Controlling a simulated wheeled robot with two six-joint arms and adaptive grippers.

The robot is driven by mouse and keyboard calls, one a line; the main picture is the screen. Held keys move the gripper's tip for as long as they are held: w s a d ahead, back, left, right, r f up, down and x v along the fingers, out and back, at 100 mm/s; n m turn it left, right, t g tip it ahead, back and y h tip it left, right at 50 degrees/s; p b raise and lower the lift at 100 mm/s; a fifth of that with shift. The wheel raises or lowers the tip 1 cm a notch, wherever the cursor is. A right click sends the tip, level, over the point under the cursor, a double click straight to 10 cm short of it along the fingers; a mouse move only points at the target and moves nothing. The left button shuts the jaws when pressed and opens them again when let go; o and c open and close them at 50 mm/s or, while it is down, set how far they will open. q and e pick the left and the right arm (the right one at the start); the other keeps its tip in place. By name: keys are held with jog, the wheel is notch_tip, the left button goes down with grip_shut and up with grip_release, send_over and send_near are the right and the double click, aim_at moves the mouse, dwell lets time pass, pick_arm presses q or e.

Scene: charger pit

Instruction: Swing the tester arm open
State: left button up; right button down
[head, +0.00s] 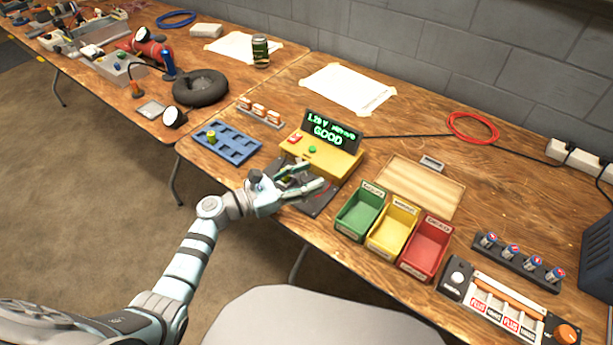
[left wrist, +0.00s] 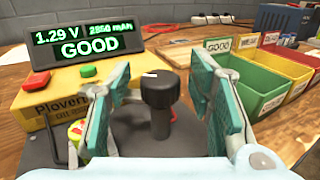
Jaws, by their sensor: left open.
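The tester is a yellow box (head: 325,155) with a black display (head: 332,130) that reads 1.29 V, 2850 mAh and GOOD in green. It also shows in the left wrist view (left wrist: 50,115). A black knob (left wrist: 159,92), which seems to belong to the tester arm, stands upright between my fingers in the left wrist view. My left gripper (head: 312,176) is open around the knob, with a gap on both sides. A yellow-green and red cell end (left wrist: 76,132) shows left of the left finger. The rest of the tester arm is mostly hidden by my gripper. My right gripper is out of view.
Green (head: 359,215), yellow (head: 393,231) and red (head: 426,248) bins stand right of the tester. A blue tray (head: 228,142) with one cell is to its left. A wooden board (head: 420,183) lies behind the bins. A black cable runs behind the tester.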

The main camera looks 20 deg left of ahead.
pick_arm(q)
jog(key=shift+d, duration=0.1)
grip_shut()
dwell(0.4)
